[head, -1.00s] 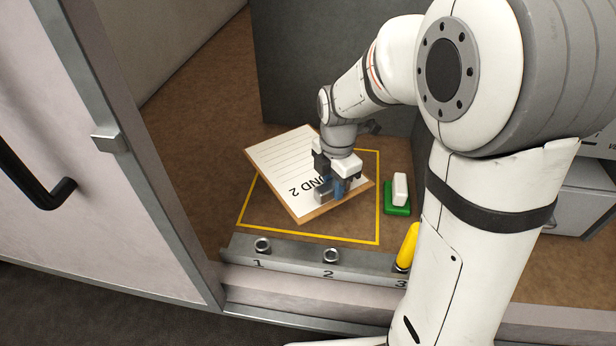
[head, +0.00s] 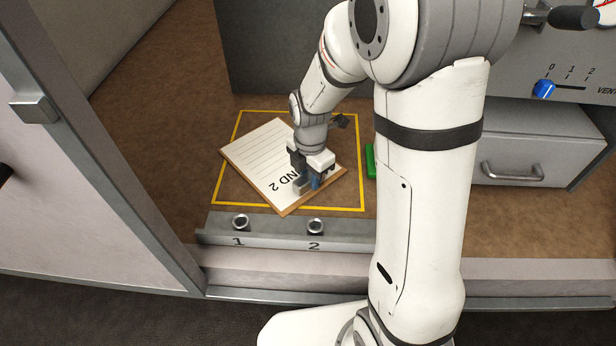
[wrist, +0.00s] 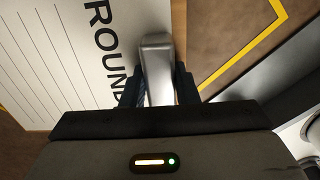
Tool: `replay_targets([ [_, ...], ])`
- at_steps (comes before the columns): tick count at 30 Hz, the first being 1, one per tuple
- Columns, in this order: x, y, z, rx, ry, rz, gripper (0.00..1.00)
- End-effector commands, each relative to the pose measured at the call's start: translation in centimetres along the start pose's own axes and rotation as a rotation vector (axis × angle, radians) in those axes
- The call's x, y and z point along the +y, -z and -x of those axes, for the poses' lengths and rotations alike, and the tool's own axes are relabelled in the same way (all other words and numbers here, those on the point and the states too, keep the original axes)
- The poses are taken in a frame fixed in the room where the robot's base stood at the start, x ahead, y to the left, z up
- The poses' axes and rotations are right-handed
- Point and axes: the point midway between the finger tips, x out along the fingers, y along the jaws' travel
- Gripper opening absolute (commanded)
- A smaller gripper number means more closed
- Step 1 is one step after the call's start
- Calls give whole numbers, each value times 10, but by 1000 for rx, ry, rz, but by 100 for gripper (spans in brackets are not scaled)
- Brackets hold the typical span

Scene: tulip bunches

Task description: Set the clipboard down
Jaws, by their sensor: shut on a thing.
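The clipboard (head: 262,161) is a brown board with a lined white sheet marked "ROUND 2", seen at a slant in the head view. It lies over the yellow outlined rectangle (head: 362,185) on the brown surface, rotated against the outline. I cannot tell whether it touches the surface or hangs just above it. My gripper (head: 309,187) is shut on the clipboard's metal clip at its near right edge. In the wrist view the clip (wrist: 156,65) stands between the fingers, with the sheet (wrist: 55,55) to its left.
A metal rail (head: 278,230) with numbered round holders runs along the front edge. A green object (head: 370,160) is partly hidden behind my arm. A grey panel with a blue knob (head: 544,89) and a drawer (head: 525,160) stand at right. An open door (head: 85,170) is at left.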

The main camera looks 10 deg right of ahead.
Motion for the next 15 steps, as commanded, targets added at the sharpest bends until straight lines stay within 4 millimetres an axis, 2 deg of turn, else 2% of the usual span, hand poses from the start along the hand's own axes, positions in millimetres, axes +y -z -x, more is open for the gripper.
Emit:
replay_targets([
  [9,1,0,-3,-1,-2,1,0],
  [10,0,0,-2,0,-1,1,30],
  [15,0,0,-1,0,-1,1,43],
])
